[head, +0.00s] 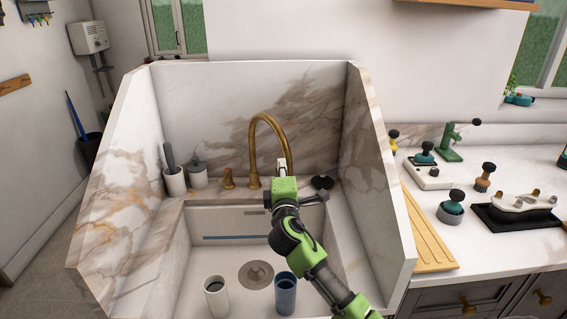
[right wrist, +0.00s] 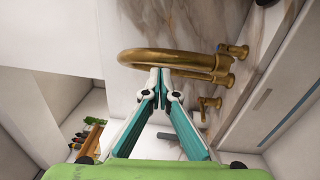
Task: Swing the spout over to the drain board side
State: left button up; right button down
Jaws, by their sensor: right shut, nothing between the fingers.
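The brass spout (head: 254,142) rises from the back ledge of the sink and arches over to the right; it also shows large in the right wrist view (right wrist: 130,57). My right gripper (head: 283,161) is shut and empty, with its fingertips at the spout's hanging end. In the right wrist view its fingertips (right wrist: 160,72) meet just at the curved tube; whether they touch it I cannot tell. The wooden drain board (head: 428,236) lies to the right of the sink, beyond the marble side wall. My left gripper is out of view.
A white cup (head: 216,297) and a blue cup (head: 285,295) stand in the basin by the drain (head: 256,274). A brass tap handle (head: 228,178) and a brush holder (head: 174,182) are left of the spout. Marble walls (head: 377,185) flank the sink.

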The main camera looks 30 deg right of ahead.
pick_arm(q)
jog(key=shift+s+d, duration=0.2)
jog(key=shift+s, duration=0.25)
pick_arm(e)
jog(key=shift+w+d, duration=0.1)
jog(key=shift+d, duration=0.15)
jog(key=shift+d+y+p, duration=0.3)
jog(key=shift+d, duration=0.3)
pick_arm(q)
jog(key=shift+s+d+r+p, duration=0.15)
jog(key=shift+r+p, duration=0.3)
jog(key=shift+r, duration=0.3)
pick_arm(e)
jog(key=shift+n+t+y, duration=0.5)
jog(key=shift+n+y, duration=0.2)
jog(key=shift+n, duration=0.1)
jog(key=d, duration=0.5)
jog(key=shift+d, duration=0.35)
